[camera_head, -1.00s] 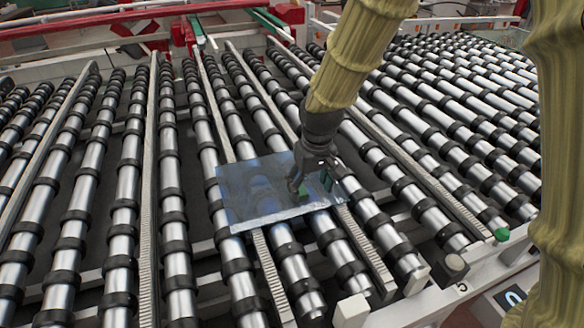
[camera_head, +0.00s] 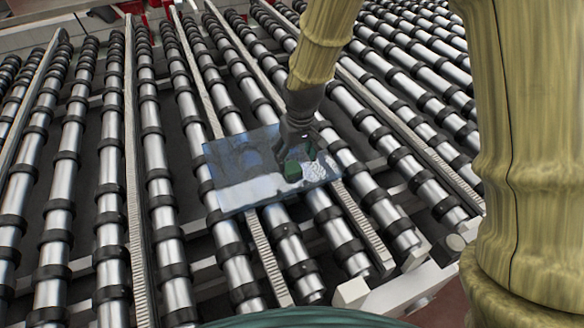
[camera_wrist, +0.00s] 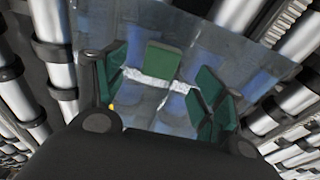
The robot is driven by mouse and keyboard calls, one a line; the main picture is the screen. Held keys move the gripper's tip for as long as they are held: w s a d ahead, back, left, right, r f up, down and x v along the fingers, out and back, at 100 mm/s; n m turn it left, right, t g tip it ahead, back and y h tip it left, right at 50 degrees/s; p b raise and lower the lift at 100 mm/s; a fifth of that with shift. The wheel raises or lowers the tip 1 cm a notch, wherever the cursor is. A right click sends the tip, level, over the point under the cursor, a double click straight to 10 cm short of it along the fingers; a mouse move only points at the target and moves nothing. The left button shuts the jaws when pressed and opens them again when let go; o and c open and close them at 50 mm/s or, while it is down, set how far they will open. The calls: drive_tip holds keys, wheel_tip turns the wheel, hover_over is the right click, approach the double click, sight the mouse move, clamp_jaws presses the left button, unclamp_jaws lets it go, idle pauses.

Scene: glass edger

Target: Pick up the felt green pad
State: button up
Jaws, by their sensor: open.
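The green pad (camera_wrist: 162,60) is a small upright-looking block in the wrist view, on or just over a clear glass sheet (camera_wrist: 180,20). It appears between the two green-faced fingers of my gripper (camera_wrist: 165,88), with gaps on both sides. My gripper is open and holds nothing. In the head view, my gripper (camera_head: 300,162) is low over the right part of the glass sheet (camera_head: 235,165). Green patches show at the fingers there, and I cannot tell pad from finger faces. Whether the fingers touch the glass is unclear.
The glass lies across a bed of metal rollers (camera_head: 160,150) with black rings. Ribbed rails (camera_head: 136,210) run between the rollers. A pale frame edge with blocks (camera_head: 352,293) is at the front right. The space above the rollers to the left is clear.

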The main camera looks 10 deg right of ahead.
sight(292, 167)
drive_tip(key=shift+f, duration=0.15)
drive_tip(key=shift+w+a+f+p, duration=0.1)
drive_tip(key=shift+w+f+p, duration=0.15)
drive_tip(key=shift+f+p, duration=0.3)
drive_tip(key=shift+w+a+f+p, duration=0.1)
drive_tip(key=shift+w+f+p, duration=0.15)
drive_tip(key=shift+f+p, duration=0.3)
drive_tip(key=shift+w+f, duration=0.2)
drive_tip(key=shift+f, duration=1.15)
drive_tip(key=c, duration=0.8)
